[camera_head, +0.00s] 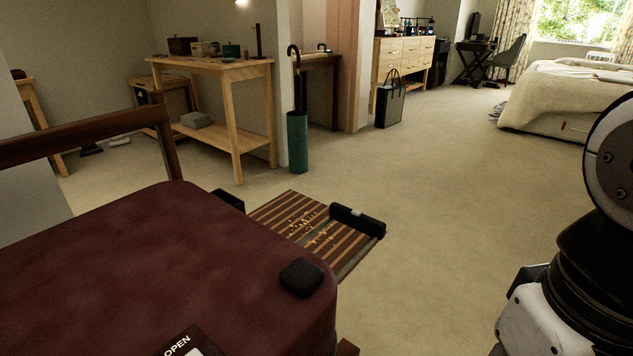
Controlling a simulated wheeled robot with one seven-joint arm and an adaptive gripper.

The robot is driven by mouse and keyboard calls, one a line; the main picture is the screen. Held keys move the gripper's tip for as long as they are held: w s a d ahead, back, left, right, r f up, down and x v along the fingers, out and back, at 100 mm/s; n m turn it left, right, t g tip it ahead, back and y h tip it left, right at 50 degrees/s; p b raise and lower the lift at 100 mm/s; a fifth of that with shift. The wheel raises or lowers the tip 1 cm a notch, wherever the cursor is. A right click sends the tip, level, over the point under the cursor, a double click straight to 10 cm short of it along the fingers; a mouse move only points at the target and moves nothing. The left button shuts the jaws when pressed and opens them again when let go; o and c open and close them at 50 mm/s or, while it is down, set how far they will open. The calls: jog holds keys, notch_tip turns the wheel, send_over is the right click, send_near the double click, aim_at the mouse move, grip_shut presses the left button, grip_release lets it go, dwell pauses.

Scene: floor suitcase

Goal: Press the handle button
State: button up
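A flat striped, patterned case-like thing (285,222) lies low on the floor, just beyond a dark red padded seat or bench. A black bar-like block, perhaps its handle (368,224), sits at its right end. A small pale patch (357,212) shows on the block's top; I cannot tell whether it is the button. The near part of the case is hidden behind the red padding. My arm's white and black links stand at the right edge, apart from the case. My gripper's fingers do not show.
The dark red padded surface (180,250) fills the lower left, with a small black block (301,278) and an "OPEN" sign (190,343) on it. A green umbrella stand (298,142) and wooden table (232,130) stand behind. Carpet right of the case is clear.

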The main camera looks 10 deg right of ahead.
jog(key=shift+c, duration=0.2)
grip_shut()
